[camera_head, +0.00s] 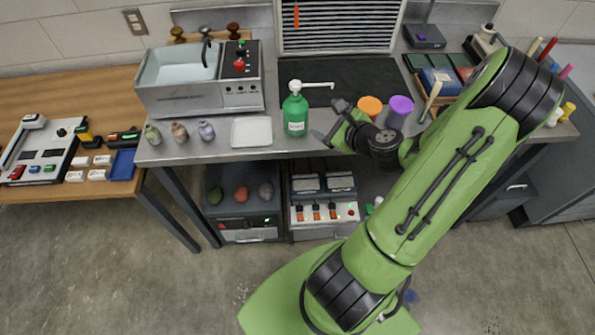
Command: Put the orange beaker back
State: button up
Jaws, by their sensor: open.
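An orange beaker (370,105) stands on the metal bench, to the right of the green pump bottle, its lower part hidden behind my arm. A purple beaker (400,106) stands just right of it, also partly covered by my arm. My gripper (328,122) is open and empty at the bench's front, between the green bottle and the orange beaker. Its fingers point left, away from the orange beaker. I cannot tell its exact height above the bench.
The green pump bottle (295,112) stands close left of my gripper. A white tray (251,131) and several small vases (179,132) line the front edge. A dark mat (345,82) lies behind. A steel sink unit (180,98) is at the left.

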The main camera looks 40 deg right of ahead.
jog(key=a+r+n+g+y, duration=0.35)
jog(key=a+n+g, duration=0.25)
jog(key=a+n, duration=1.1)
jog(key=s+a+r+n+h, duration=0.1)
jog(key=s+a+r+n, duration=0.2)
jog(key=s+r+n, duration=0.2)
jog(key=s+a+r+n+g+h, duration=0.1)
jog(key=s+a+r+n, duration=0.2)
jog(key=s+r+n, duration=0.2)
jog(key=s+n, duration=0.3)
jog(key=s, duration=0.3)
jog(key=shift+r, duration=0.25)
jog(key=shift+s+d+h, duration=0.1)
jog(key=shift+h, duration=0.15)
